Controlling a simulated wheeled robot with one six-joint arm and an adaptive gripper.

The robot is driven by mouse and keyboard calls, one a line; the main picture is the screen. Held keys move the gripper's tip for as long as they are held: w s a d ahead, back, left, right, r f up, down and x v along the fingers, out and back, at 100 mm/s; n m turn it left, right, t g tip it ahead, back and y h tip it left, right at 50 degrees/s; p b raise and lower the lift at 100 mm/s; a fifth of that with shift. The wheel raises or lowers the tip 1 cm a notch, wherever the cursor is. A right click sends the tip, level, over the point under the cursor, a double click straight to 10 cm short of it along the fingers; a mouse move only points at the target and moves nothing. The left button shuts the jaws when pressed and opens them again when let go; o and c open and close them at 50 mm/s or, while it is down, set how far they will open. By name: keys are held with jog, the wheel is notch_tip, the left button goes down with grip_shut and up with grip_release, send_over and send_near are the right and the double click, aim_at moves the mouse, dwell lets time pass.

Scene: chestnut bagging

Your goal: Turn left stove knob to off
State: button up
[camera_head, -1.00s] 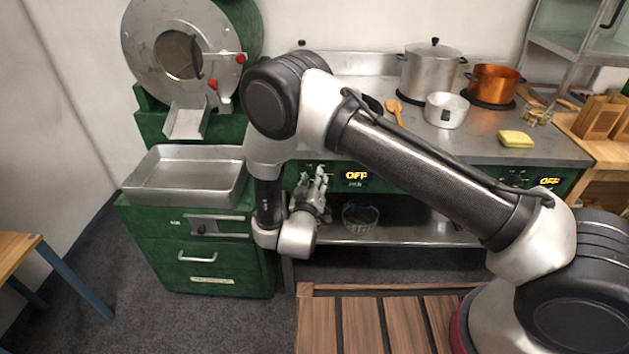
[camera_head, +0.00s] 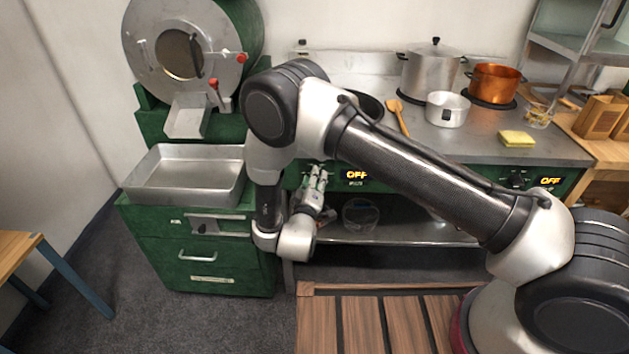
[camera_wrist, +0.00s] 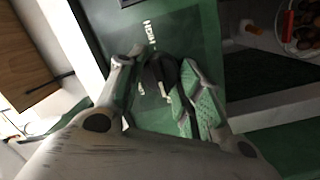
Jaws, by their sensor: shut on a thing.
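My gripper (camera_head: 317,172) is at the green front panel of the stove (camera_head: 385,180), just left of the left display (camera_head: 354,175), which glows "OFF". In the wrist view my gripper (camera_wrist: 156,70) has its fingers closed around the dark left stove knob (camera_wrist: 164,72). A finger lies on each side of the knob. In the head view the fingers mostly hide the knob. A small white pointer or mark shows near the knob in the wrist view, but its exact angle is hard to read.
The right display (camera_head: 550,181) also reads "OFF". A steel tray (camera_head: 186,178) is at left. A clear bowl (camera_head: 360,217) sits on the shelf below.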

jog(key=shift+f, duration=0.1)
jog(key=o, duration=1)
jog(key=s, duration=0.4)
jog(key=s+a, duration=0.1)
jog(key=s, duration=0.3)
jog(key=s+a, duration=0.1)
jog(key=s, duration=0.3)
